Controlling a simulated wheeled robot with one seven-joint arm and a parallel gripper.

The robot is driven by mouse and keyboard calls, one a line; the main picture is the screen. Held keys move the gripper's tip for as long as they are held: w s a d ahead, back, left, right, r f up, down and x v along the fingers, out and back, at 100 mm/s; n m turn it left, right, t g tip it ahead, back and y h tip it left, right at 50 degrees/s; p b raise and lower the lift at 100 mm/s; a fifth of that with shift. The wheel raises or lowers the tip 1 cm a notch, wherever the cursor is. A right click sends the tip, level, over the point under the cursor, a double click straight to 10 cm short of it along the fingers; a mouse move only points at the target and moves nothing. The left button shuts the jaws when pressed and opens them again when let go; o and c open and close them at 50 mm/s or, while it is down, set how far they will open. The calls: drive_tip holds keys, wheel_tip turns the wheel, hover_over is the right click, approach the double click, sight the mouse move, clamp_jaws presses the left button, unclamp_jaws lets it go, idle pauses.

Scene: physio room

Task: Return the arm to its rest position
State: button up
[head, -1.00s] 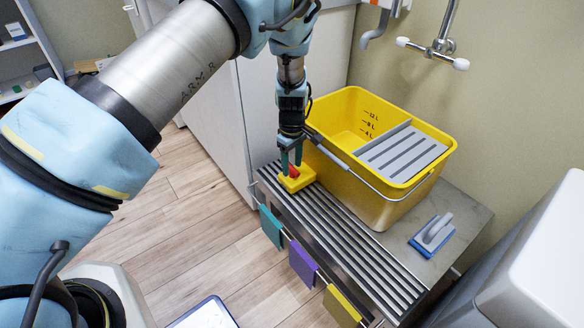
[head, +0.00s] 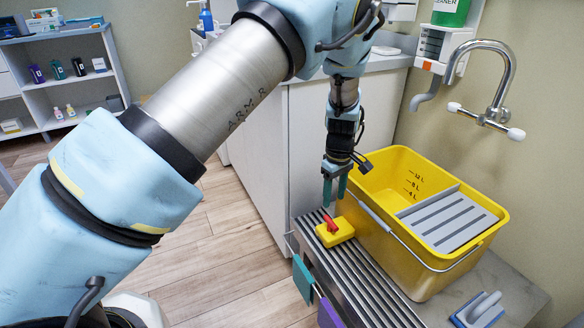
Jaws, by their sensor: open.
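My arm comes in from the left and hangs down over the slatted metal rack. My gripper (head: 335,200) points down, open and empty, just above a yellow block with a red handle (head: 340,234). A small gap seems to lie between the fingertips and the red handle.
A yellow bucket (head: 408,262) with a grey wringer insert stands right beside the gripper. A blue and grey scrubber (head: 480,310) lies at lower right. A wall tap (head: 490,100) juts out above. A white cabinet (head: 285,130) stands behind my arm; wooden floor is free at left.

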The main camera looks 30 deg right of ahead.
drive_tip(key=shift+w, duration=0.1)
drive_tip(key=w+a+r, duration=0.4)
drive_tip(key=a, duration=0.3)
drive_tip(key=w+a+r, duration=0.3)
drive_tip(key=w+a, duration=0.1)
drive_tip(key=a, duration=0.4)
drive_tip(key=w+a+r, duration=0.4)
drive_tip(key=a, duration=0.3)
drive_tip(key=s+a+r+m+t, duration=0.1)
drive_tip(key=s+a+r, duration=0.2)
drive_tip(key=a, duration=0.6)
drive_tip(key=s+a+r+m, duration=0.1)
drive_tip(key=s+a+r, duration=0.15)
drive_tip(key=a, duration=0.65)
drive_tip(key=s+a+r+m+t, duration=0.1)
drive_tip(key=s+a+r, duration=0.2)
drive_tip(key=a, duration=0.7)
wheel_tip(320, 180, up, 16)
drive_tip(key=p, duration=1.7)
drive_tip(key=shift+w+d, duration=0.15)
drive_tip(key=shift+d, duration=0.25)
